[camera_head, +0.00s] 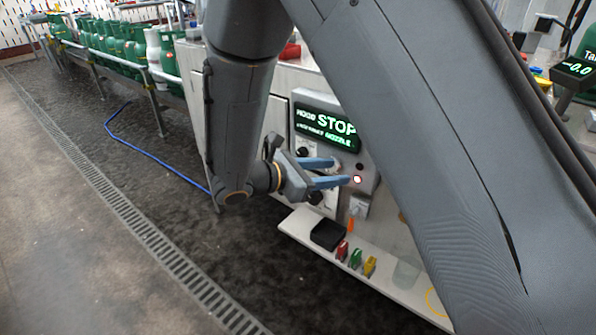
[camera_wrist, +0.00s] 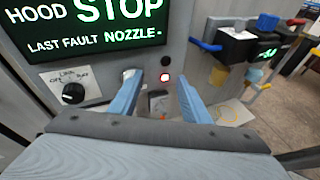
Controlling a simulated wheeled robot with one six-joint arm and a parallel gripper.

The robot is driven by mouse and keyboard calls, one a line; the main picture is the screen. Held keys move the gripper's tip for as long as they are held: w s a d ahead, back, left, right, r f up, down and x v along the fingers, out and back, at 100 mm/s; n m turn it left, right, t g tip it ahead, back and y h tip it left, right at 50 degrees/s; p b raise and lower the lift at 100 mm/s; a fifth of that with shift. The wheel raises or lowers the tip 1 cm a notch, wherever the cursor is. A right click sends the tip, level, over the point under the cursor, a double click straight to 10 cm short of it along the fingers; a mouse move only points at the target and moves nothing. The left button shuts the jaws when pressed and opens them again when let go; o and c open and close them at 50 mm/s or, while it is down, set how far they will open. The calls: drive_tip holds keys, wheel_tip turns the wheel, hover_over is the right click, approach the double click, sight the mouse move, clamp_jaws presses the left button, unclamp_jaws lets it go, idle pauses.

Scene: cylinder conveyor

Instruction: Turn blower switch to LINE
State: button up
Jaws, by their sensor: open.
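A black rotary knob (camera_wrist: 73,93) on a white label plate is on the grey panel, left in the wrist view. Its lettering is small, with positions such as OFF around the dial; I cannot read a blower label. The knob's setting is unclear. My gripper (camera_wrist: 160,101) is open with two blue fingers apart, nothing between them, to the right of this knob and not on it. In the head view my gripper (camera_head: 337,172) is in front of the panel, below the display. Black knobs (camera_head: 303,152) show partly around the gripper there; the fingers hide some controls.
The display (camera_head: 325,127) reads HOOD STOP, LAST FAULT NOZZLE. A lit red light (camera_head: 357,180) sits right of the fingers. Below, a white shelf (camera_head: 295,226) holds a black pad (camera_head: 327,235) and red, green and yellow items. Green cylinders (camera_head: 122,45) stand on the line at left.

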sight(300, 154)
drive_tip(key=w+a+f+n+t+y+b, duration=0.1)
drive_tip(key=w+a+n+t+b, duration=0.15)
drive_tip(key=a, duration=0.35)
drive_tip(key=w+a+f+n+t+y+b, duration=0.1)
drive_tip(key=w+a+f+n+t, duration=0.2)
drive_tip(key=a, duration=0.4)
drive_tip(key=shift+t, duration=0.55)
drive_tip(key=w+d, duration=0.2)
drive_tip(key=w+d+r, duration=0.1)
drive_tip(key=w+d, duration=0.2)
drive_tip(key=shift+w+r, duration=0.1)
drive_tip(key=shift+r, duration=0.1)
drive_tip(key=shift+c, duration=0.3)
drive_tip(key=c, duration=1)
